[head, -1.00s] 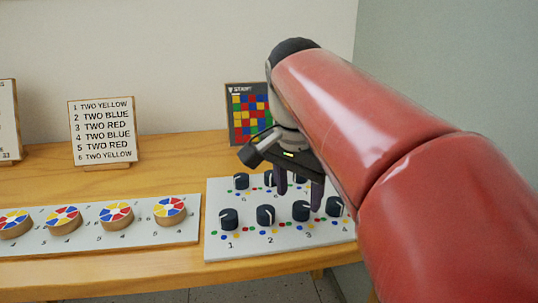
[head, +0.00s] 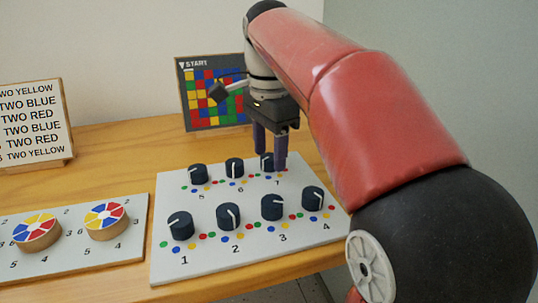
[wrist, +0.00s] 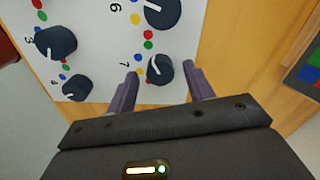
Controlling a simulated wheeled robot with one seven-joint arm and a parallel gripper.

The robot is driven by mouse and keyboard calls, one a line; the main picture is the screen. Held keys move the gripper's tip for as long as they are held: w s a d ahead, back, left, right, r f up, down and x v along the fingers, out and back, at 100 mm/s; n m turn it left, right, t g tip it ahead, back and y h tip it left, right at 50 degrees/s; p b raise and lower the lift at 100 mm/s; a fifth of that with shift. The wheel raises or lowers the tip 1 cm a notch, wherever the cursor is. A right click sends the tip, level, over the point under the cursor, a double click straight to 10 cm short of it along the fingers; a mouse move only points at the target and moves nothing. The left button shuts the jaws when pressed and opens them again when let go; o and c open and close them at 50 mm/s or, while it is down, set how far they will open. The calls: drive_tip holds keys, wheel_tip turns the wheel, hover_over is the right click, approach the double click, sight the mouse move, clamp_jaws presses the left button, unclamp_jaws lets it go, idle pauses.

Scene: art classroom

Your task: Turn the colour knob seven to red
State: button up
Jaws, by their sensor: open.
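Knob seven (head: 267,163) is a dark round knob with a white pointer line, at the right end of the back row on the white knob board (head: 165,262). My gripper (head: 270,160) is open and points down at knob seven. In the wrist view its two fingers (wrist: 162,78) are on either side of the knob, with gaps showing. Contact is not visible.
Knob six (head: 234,168) stands left of knob seven, and knobs three (head: 272,207) and four (head: 312,198) are in front. A colour-grid board marked START (head: 210,95) stands behind. A colour list card (head: 35,125) and colour discs (head: 106,220) are at left.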

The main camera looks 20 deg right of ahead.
drive_tip(key=shift+f, duration=0.25)
drive_tip(key=c, duration=1)
drive_tip(key=shift+o, duration=0.2)
